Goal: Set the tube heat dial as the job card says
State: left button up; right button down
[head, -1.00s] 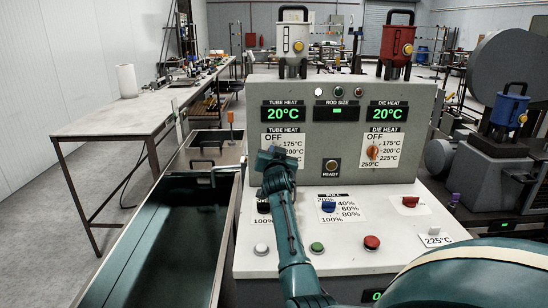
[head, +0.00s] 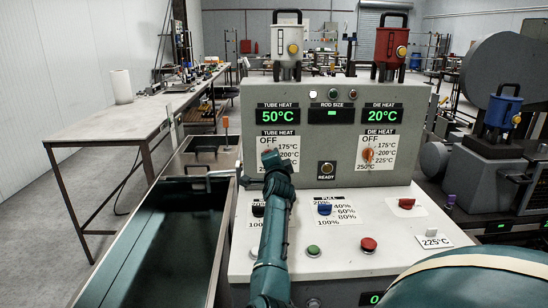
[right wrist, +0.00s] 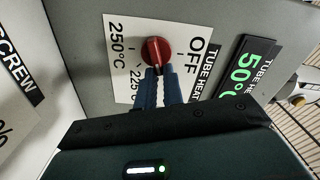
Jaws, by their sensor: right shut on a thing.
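The tube heat dial is a red knob (right wrist: 155,51) on a white scale plate in the right wrist view. My right gripper (right wrist: 158,76) is shut on this knob with its blue fingers. Where the pointer aims I cannot tell. In the head view the same gripper (head: 272,160) covers most of the dial, and its arm rises from below. The tube heat display (head: 278,115) reads 50°C. The job card (head: 432,240) reads 225°C and stands at the right of the console's sloped top. My left gripper is not in view.
The die heat dial (head: 368,154) is an orange knob beside its own scale, under a display (head: 382,115) reading 20°C. A blue dial (head: 325,209), a green button (head: 313,250) and a red button (head: 368,244) sit on the sloped console. A long open trough (head: 170,240) lies left.

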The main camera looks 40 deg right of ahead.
pick_arm(q)
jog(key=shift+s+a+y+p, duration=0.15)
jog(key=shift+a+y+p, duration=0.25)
jog(key=shift+p, duration=0.75)
pick_arm(e)
jog(key=m, duration=0.4)
jog(key=f+m, duration=0.1)
jog(key=m, duration=0.3)
jog(key=f+m, duration=0.1)
jog(key=m, duration=0.3)
jog(key=shift+w+a+f+m, duration=0.1)
jog(key=shift+w+a+m, duration=0.1)
jog(key=shift+m, duration=0.2)
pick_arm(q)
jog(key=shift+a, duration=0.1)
pick_arm(e)
jog(key=c, duration=1.5)
grip_release()
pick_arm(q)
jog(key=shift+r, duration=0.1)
pick_arm(e)
jog(key=shift+s, duration=0.1)
